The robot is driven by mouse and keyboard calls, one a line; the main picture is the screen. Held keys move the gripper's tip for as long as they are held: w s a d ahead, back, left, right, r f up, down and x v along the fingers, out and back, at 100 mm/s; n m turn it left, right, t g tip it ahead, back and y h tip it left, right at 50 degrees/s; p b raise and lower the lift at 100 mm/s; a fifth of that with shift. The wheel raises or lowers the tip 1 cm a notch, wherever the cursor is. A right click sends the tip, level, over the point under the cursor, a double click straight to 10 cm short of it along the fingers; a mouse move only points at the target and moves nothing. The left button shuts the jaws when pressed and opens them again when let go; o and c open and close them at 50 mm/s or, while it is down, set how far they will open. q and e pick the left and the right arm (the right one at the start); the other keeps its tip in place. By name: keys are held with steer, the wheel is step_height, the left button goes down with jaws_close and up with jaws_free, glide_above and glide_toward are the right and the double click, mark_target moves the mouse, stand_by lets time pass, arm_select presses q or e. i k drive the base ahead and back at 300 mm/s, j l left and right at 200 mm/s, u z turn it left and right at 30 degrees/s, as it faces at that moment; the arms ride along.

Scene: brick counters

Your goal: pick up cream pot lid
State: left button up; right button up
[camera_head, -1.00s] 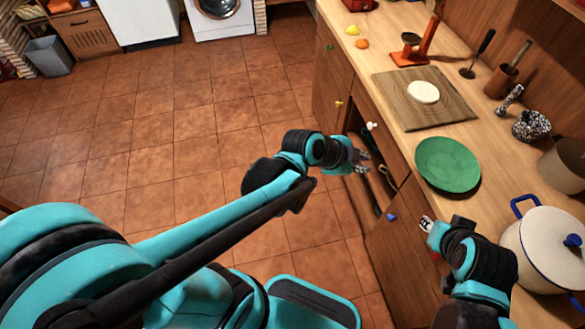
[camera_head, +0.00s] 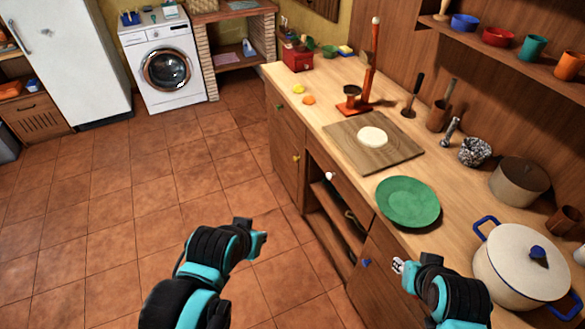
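The cream pot lid (camera_head: 512,262) sits on the cream pot (camera_head: 500,291) at the right end of the counter. My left gripper (camera_head: 260,243) is over the floor, far left of the pot. Its fingers are mostly hidden, so I cannot tell its opening.
A green plate (camera_head: 408,202) lies left of the pot. A brown pot (camera_head: 519,182) and a brown cup (camera_head: 564,221) stand behind it. A cutting board (camera_head: 395,156) with a pale round piece (camera_head: 372,137) lies farther off. The counter has an open cabinet (camera_head: 335,220) below.

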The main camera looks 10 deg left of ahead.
mark_target(528, 261)
steer(key=z, duration=1.6)
